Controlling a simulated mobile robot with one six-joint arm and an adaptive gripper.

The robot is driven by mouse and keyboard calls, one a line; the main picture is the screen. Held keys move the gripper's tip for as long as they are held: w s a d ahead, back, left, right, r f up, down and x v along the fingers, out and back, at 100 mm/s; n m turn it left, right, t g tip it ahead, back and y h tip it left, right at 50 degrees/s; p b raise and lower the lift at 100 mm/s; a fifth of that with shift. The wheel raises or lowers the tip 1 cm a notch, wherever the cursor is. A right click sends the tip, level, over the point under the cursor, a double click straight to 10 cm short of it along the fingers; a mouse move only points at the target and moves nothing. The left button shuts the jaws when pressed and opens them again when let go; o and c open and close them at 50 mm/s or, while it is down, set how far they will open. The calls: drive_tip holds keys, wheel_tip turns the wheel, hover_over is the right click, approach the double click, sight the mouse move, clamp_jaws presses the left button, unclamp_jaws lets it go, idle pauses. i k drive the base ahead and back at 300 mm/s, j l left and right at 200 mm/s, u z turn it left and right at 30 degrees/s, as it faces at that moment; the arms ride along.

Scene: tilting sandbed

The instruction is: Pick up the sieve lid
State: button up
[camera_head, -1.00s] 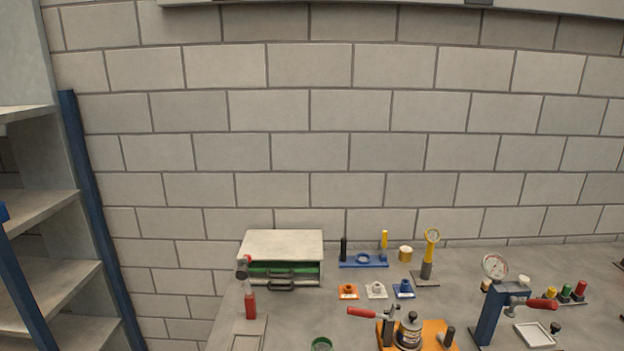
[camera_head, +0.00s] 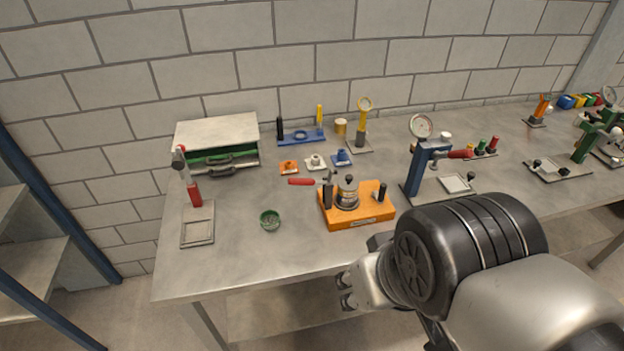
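I cannot pick out the sieve lid for certain. A small round green dish (camera_head: 269,219) stands on the front left of the bench, with something grainy inside it; whether this is the sieve or its lid is unclear. A small round yellow-tan piece (camera_head: 340,126) stands at the back of the bench. My arm reaches in from the lower right. What looks like my gripper (camera_head: 348,290) is at its silver end, before the bench's front edge, apart from the dish and touching nothing visible. Its fingers are too small and turned away to read.
An orange fixture (camera_head: 357,212) with a red-handled lever stands right of the dish. A blue press (camera_head: 416,170) with a dial stands further right. A grey cabinet (camera_head: 217,132) with a green drawer is back left. A framed plate (camera_head: 198,223) lies at left. Bare bench surrounds the dish.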

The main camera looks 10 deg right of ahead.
sight(348, 183)
drive_tip(key=i+l+u, duration=0.25)
drive_tip(key=i+l, duration=0.15)
drive_tip(key=i+l+u, duration=0.3)
drive_tip(key=i+l, duration=0.1)
drive_tip(key=l, duration=0.05)
